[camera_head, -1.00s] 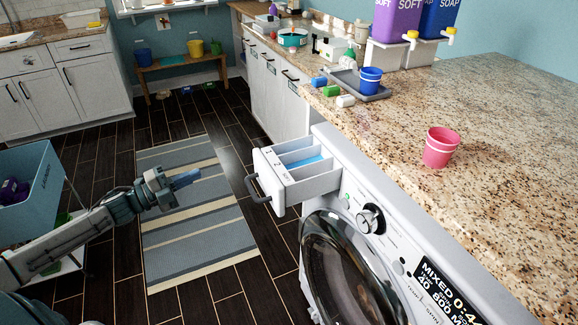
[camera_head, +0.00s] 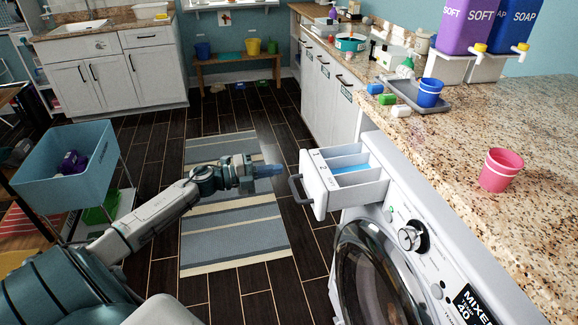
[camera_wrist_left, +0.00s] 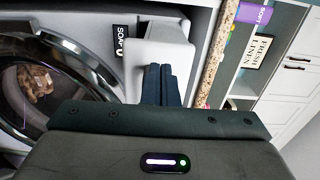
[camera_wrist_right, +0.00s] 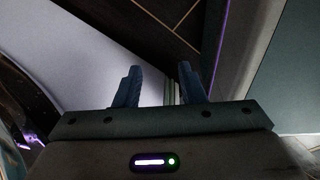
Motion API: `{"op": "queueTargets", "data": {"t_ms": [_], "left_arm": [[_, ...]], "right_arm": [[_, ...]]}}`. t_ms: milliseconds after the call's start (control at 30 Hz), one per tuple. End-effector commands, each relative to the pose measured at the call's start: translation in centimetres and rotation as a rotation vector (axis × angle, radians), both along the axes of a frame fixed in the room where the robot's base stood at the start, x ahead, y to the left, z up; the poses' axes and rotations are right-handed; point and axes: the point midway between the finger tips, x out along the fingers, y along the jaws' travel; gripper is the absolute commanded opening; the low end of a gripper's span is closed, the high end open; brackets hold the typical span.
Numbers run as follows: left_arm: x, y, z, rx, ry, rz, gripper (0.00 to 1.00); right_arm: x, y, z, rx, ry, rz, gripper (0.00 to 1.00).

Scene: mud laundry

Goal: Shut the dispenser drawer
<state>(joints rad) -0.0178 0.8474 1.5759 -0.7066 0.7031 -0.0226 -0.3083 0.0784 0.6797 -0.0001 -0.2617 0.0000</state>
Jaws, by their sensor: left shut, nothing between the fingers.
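The white dispenser drawer (camera_head: 318,200) stands pulled out from the upper left of the washing machine. Its top shows compartments, one holding something blue, and a dark bar handle (camera_head: 297,190) is on its front. My left gripper (camera_head: 282,170) is shut and empty, left of the drawer front, with its fingers pointing toward it. A small gap seems to lie between them. In the left wrist view, my shut fingers (camera_wrist_left: 161,70) overlap the white drawer (camera_wrist_left: 160,48); contact cannot be told. My right gripper (camera_wrist_right: 160,75) shows only in its wrist view, open, with nothing seen between its fingers.
The washing machine (camera_head: 385,195) has a round door (camera_head: 375,270) below the drawer. A granite counter (camera_head: 470,125) above it holds a pink cup (camera_head: 501,170) and a grey tray (camera_head: 420,103). A blue bin (camera_head: 80,155) stands at the left. A striped rug (camera_head: 235,235) covers the floor between.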

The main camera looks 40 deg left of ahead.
Motion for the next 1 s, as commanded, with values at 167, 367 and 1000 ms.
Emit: {"op": "queueTargets", "data": {"t_ms": [167, 367, 1000], "left_arm": [[2.0, -1.7, 0.4, -0.005, -0.003, 0.002, 0.0], [3.2, -2.7, 0.2, -0.002, 0.001, 0.001, 0.0], [3.7, -4.2, 0.3, -0.003, -0.001, -0.001, 0.0]], "right_arm": [[-0.5, -0.5, 1.1, -0.005, 0.007, 0.001, 0.36], [-0.9, -0.8, 1.5, -0.009, 0.01, 0.001, 0.36], [-0.8, 0.2, 2.2, 0.003, 0.006, -0.001, 0.36]]}}
